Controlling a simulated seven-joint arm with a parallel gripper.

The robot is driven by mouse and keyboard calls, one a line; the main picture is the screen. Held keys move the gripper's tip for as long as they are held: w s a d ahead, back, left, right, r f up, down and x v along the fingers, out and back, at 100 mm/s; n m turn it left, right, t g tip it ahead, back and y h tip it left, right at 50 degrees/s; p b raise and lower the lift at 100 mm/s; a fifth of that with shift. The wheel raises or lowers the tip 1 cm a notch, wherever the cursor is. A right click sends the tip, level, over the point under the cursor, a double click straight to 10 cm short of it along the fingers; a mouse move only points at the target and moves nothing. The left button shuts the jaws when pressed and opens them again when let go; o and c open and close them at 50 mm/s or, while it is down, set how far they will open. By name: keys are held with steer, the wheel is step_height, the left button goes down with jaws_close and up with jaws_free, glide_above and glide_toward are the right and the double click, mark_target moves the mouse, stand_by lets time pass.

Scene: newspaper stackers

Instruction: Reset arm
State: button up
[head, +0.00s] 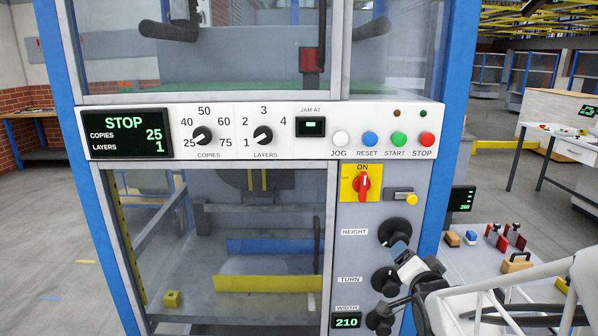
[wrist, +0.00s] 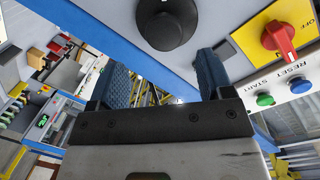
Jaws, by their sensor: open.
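My gripper (head: 404,258) is at the lower right of the machine's control panel, just below the black HEIGHT knob (head: 398,232) and beside the TURN knob (head: 384,281). In the wrist view my gripper (wrist: 160,75) has its two blue-padded fingers apart, with nothing between them. A black knob (wrist: 168,22) shows past the fingertips at the top of that view. Whether a finger touches a knob I cannot tell. My arm comes in from the lower right and partly covers the lowest knob (head: 378,320).
The red switch (head: 362,183) points to ON. The display (head: 125,134) reads STOP, copies 25, layers 1; the width display (head: 346,320) reads 210. JOG, RESET, START and STOP buttons (head: 426,139) line the panel. A grey table (head: 470,262) with small tools stands right.

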steer(key=s+a+r+n+g, duration=0.1)
steer(key=s+a+n+g, duration=0.2)
steer(key=s+g, duration=0.4)
steer(key=s+a+r+n+g, duration=0.2)
steer(key=s+a+n+g, duration=0.2)
steer(key=s, duration=1.3)
steer(key=n+g, duration=0.1)
steer(key=g, duration=0.2)
steer(key=shift+r+y, duration=0.15)
steer(key=shift+y, duration=0.15)
steer(key=shift+a, duration=0.1)
steer(key=w+d+f+t, duration=0.2)
steer(key=w+t, duration=0.5)
steer(key=w, duration=0.5)
steer(key=w+d+f+t, duration=0.2)
steer(key=w+d+t, duration=0.3)
steer(key=w+t, duration=0.3)
steer(key=shift+w, duration=2.3)
steer(key=shift+w, duration=0.1)
